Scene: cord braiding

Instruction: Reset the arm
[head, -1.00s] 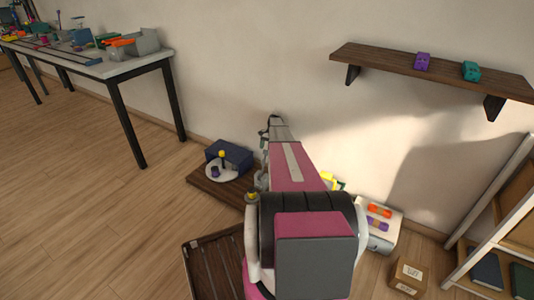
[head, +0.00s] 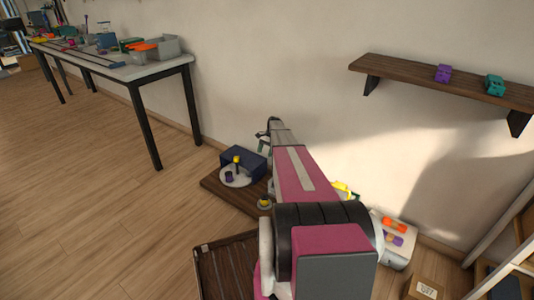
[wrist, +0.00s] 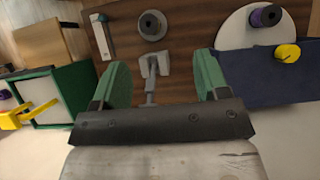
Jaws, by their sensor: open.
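My arm stretches toward the wall in the head view, and its far end (head: 272,127) is small and partly hidden by the arm. In the wrist view my gripper (wrist: 163,75) has its two green fingers wide apart with nothing held between them. Below and beyond the fingers lies a brown wooden board (wrist: 190,24). On it are a grey round piece with a hole (wrist: 152,25) and a grey forked metal piece (wrist: 152,66), which shows in the gap between the fingers. I cannot tell how far the fingers are from these pieces.
A navy box with a white disc (wrist: 240,32) and yellow knob is at right. A green-edged tray (wrist: 62,97) is at left.

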